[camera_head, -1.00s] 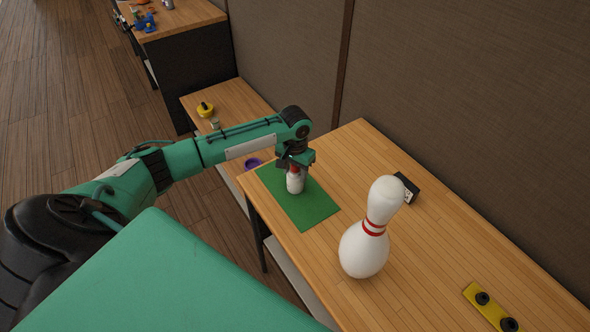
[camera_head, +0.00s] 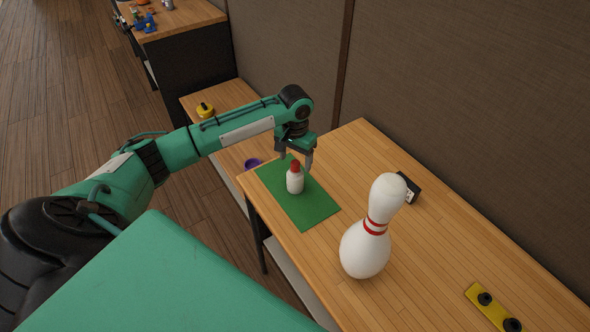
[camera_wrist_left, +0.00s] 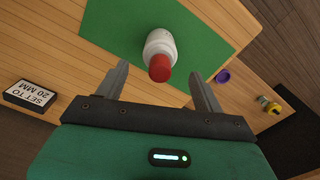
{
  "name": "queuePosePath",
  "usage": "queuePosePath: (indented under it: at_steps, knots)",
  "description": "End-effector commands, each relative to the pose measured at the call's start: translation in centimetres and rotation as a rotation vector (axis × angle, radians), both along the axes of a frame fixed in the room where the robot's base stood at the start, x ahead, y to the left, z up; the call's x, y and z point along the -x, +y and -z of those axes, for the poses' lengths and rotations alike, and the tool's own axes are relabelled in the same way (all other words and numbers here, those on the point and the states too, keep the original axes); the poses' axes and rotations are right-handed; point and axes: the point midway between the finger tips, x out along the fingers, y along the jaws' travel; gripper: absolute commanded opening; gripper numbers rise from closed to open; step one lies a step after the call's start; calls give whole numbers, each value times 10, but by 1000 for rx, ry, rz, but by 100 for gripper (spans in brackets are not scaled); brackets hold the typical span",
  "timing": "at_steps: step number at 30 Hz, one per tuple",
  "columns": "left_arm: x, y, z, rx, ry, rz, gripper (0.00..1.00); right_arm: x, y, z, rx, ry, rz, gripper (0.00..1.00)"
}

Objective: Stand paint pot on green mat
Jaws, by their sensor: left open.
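The paint pot (camera_head: 295,181), a small white bottle with a red cap, stands upright on the green mat (camera_head: 306,211) on the wooden table. In the left wrist view the paint pot (camera_wrist_left: 159,50) shows cap towards the camera, with the green mat (camera_wrist_left: 115,32) around it. My left gripper (camera_head: 296,161) is open and empty, just above and behind the pot. In the left wrist view the fingers of my left gripper (camera_wrist_left: 158,88) are spread wide, with the pot beyond their tips and apart from them. My right gripper is not in view.
A large white bowling pin (camera_head: 364,246) stands right of the mat. A black sign block (camera_head: 408,188) reads "SET TO 20 MM" in the wrist view. A yellow bar with black knobs (camera_head: 487,305) lies at the near right. A purple ring (camera_head: 253,163) lies on the lower table.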

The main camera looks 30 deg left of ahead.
Motion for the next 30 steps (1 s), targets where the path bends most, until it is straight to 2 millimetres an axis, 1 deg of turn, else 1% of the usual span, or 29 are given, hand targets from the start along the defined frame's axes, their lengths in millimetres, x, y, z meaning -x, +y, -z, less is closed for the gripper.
queuePosePath:
  at_steps: [1, 3, 6, 9, 12, 16, 30]
  knots:
    - [0, 1, -10, -1, -4, 1, 69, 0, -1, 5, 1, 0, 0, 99]
    - [-1, 0, -25, 0, -4, 1, 69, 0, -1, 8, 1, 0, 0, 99]
    - [0, 0, -42, -1, -2, 0, 69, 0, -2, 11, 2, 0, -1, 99]
    - [0, 0, -55, 0, 0, 0, 69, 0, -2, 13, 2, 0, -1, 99]
    - [0, 0, -62, 0, 0, 0, 69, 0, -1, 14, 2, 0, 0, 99]
    - [0, 0, -66, -1, 1, 0, 69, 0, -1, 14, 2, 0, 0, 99]
    - [0, 0, -65, 0, 1, 0, 69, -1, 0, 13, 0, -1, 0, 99]
